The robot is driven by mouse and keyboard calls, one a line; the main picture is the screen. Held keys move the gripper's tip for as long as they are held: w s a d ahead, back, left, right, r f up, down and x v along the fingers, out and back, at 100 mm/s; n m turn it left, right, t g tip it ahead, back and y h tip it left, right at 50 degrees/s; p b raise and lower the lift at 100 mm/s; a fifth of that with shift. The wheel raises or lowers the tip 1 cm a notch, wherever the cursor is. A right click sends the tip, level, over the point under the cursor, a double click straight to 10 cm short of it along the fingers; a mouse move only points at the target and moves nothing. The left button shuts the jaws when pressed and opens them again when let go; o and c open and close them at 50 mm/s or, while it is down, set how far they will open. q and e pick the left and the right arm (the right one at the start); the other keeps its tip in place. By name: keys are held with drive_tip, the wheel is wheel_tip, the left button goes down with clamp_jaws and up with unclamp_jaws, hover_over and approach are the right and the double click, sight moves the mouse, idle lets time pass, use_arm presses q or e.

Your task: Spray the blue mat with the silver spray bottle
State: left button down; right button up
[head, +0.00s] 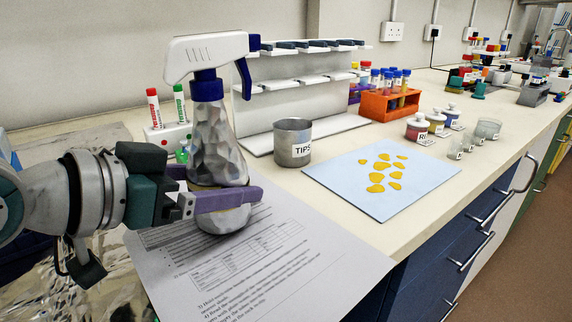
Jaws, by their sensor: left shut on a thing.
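The silver spray bottle (217,150) has a faceted silver body, a blue collar, a blue trigger and a white head. It stands upright over the printed sheet at the left; I cannot tell whether its base touches the sheet. My left gripper (222,198) is shut around its lower body, with a purple finger across the front. The bottle's nozzle (254,42) points right. The blue mat (385,203) lies flat on the bench to the right of the bottle, with several orange-yellow spots (377,178) on it. My right gripper is not in view.
A grey TIPS cup (293,143) stands between the bottle and the mat. A white pipette rack (300,100) is behind it. An orange tube rack (390,104) and small labelled jars (417,128) stand behind the mat. The printed sheet (290,265) lies near the bench's front edge.

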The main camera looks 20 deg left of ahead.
use_arm(q)
drive_tip(key=shift+f, duration=0.25)
idle(0.3)
drive_tip(key=shift+c, duration=0.3)
unclamp_jaws()
drive_tip(key=shift+o, duration=0.3)
drive_tip(key=shift+f, duration=0.1)
drive_tip(key=p+v, duration=0.1)
drive_tip(key=v, duration=0.9)
drive_tip(key=shift+w, duration=0.1)
drive_tip(key=s+d+r+n+g+y+p, duration=0.1)
drive_tip(key=s+d+r+g+y+p, duration=0.2)
drive_tip(key=s+p, duration=0.5)
drive_tip(key=s+d+r+n+g+y+p, duration=0.15)
drive_tip(key=s+r+g+p, duration=0.25)
drive_tip(key=s+g+p, duration=0.4)
wheel_tip(320, 180, up, 36)
drive_tip(key=a+t+p, duration=0.1)
drive_tip(key=t+p, duration=0.1)
drive_tip(key=p, duration=3.6)
drive_tip(key=shift+w+y, duration=0.35)
drive_tip(key=shift+w, duration=0.15)
